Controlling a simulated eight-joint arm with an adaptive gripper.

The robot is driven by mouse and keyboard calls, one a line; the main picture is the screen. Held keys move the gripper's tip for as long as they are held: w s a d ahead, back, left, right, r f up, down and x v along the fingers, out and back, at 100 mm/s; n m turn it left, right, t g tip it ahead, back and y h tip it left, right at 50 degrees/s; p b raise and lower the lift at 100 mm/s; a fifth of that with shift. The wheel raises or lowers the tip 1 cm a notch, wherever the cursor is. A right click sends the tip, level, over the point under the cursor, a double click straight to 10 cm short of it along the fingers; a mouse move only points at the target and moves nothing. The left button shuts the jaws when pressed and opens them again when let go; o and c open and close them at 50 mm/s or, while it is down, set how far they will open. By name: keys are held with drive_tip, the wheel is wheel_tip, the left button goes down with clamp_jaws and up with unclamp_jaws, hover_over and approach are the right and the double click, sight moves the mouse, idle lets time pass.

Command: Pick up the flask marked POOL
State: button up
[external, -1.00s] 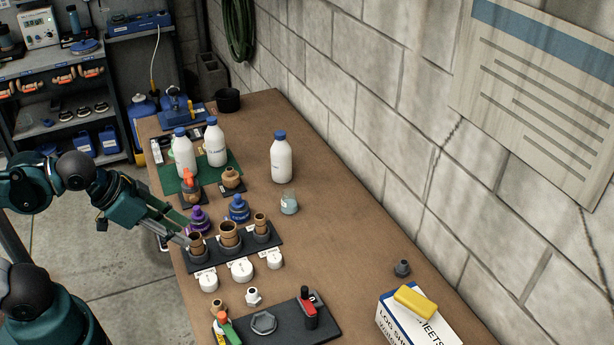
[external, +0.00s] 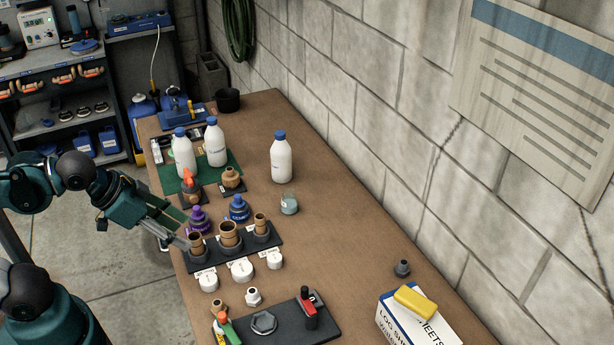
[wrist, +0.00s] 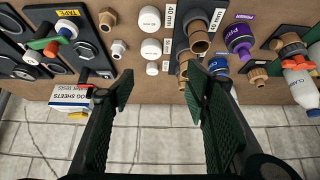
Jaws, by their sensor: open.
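A small clear flask (external: 289,204) with pale contents stands on the brown bench, right of the blue-lidded can and in front of a white blue-capped bottle. Its marking is too small to read, so I cannot confirm POOL on it. I cannot make it out in the wrist view. My gripper (external: 181,228) is at the bench's left edge, by the leftmost brown pipe fitting, well left of the flask. In the wrist view my gripper (wrist: 160,92) is open, its green pads wide apart with nothing between them.
Brown fittings (external: 229,234) stand on a dark rack between my gripper and the flask. Purple (external: 199,219) and blue (external: 238,208) cans stand behind them. White bottles (external: 282,157) stand farther back. Bench right of the flask is bare up to the block wall.

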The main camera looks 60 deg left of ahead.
drive_tip(key=shift+r, duration=0.1)
drive_tip(key=w+a+r+m+g+p, duration=0.25)
drive_tip(key=w+r+m+p, duration=0.2)
drive_tip(key=w, duration=0.65)
drive_tip(key=m+g+p, duration=0.5)
drive_tip(key=m+p, duration=0.4)
drive_tip(key=p, duration=0.1)
hover_over(289, 201)
drive_tip(key=a, duration=0.2)
wheel_tip(289, 201, down, 11)
drive_tip(key=shift+w+a+f+m, duration=0.15)
drive_tip(key=shift+w+f+m, duration=0.05)
drive_tip(key=shift+f+m, duration=0.1)
drive_tip(key=shift+f, duration=1.3)
